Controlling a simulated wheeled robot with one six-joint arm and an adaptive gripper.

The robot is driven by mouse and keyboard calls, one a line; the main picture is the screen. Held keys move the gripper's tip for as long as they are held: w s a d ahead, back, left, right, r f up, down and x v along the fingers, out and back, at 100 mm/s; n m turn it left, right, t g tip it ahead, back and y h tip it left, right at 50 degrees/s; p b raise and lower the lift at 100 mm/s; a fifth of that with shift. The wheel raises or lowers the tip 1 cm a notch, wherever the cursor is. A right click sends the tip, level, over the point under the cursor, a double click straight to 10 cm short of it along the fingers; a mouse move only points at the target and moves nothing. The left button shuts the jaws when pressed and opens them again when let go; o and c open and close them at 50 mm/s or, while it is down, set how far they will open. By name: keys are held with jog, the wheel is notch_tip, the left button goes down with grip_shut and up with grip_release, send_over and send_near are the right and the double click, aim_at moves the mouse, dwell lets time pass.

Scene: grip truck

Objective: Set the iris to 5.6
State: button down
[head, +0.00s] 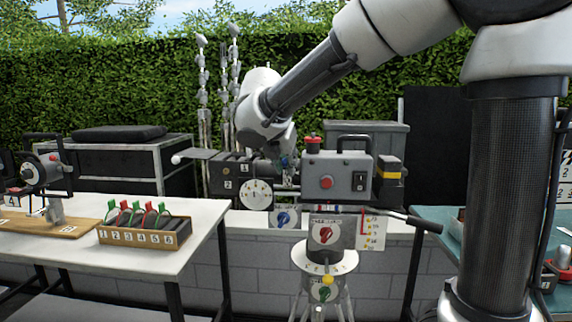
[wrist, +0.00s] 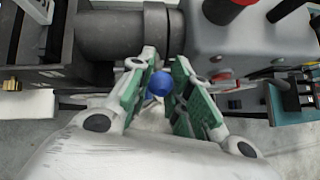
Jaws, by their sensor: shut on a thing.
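A camera rig stands on a tripod, with a grey camera body (head: 337,178) at right and a dark boxy front part (head: 226,174) at left. In the wrist view a dark lens barrel (wrist: 115,35) joins them. My gripper (head: 287,160) is at the barrel between the two. In the wrist view its green-padded fingers (wrist: 165,60) are closed around a small blue knob (wrist: 159,84). A round white dial (head: 256,194) faces me below the front part; its markings are too small to read.
A white table (head: 205,218) at left holds a box of clips (head: 145,236). A handle (head: 408,220) sticks out at right. A low block wall (head: 255,255) stands behind.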

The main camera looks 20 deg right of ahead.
jog(key=r+g, duration=0.1)
jog(key=w+g+y, duration=0.1)
jog(key=w+r+g, duration=0.1)
jog(key=g, duration=0.1)
jog(key=shift+w+d+r+y, duration=0.2)
jog(key=shift+d+r+y, duration=0.15)
jog(key=shift+d+y, duration=0.05)
jog(key=shift+w+d+r, duration=0.2)
jog(key=shift+w+r, duration=0.2)
jog(key=c, duration=1.3)
grip_release()
jog(key=shift+o, duration=0.2)
jog(key=v, duration=1.2)
jog(key=shift+f, duration=0.1)
